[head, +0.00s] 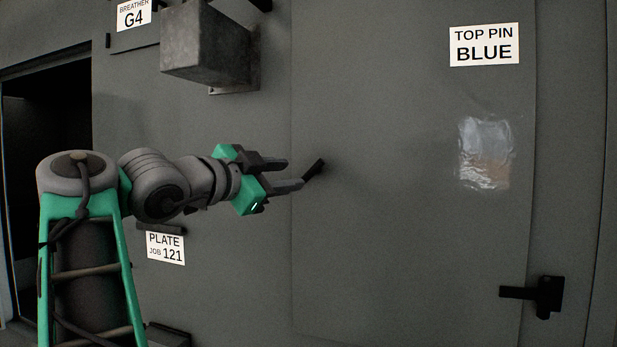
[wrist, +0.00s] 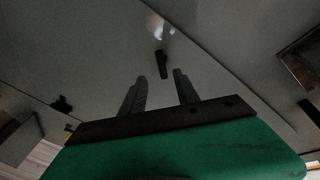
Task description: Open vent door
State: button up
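A large flat grey door panel (head: 400,230) fills the right half of the head view; no label names it as the vent door. A small black handle (head: 314,169) sticks out near its left edge, slightly tilted. My gripper (head: 294,174) is open and empty, its fingertips close to the handle. In the wrist view the two fingers of my gripper (wrist: 160,76) stand apart. The handle (wrist: 162,64) appears just beyond the tips, roughly in line with the gap. I see no clear contact. The panel looks closed.
A black latch (head: 545,295) sits at the lower right. A grey box (head: 205,45) juts out above my arm. Labels read TOP PIN BLUE (head: 485,45), BREATHER G4 (head: 134,15) and PLATE JOB 121 (head: 165,248). A clear glossy pouch (head: 485,153) is on the panel. A dark opening (head: 45,140) is at left.

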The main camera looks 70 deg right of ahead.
aim_at(310, 172)
jog(key=x, duration=0.4)
jog(key=p+x, duration=0.1)
jog(key=x, duration=0.2)
jog(key=shift+d+r, duration=0.2)
jog(key=shift+d, duration=0.25)
jog(key=shift+c, duration=0.5)
grip_shut()
jog(key=shift+f, duration=0.1)
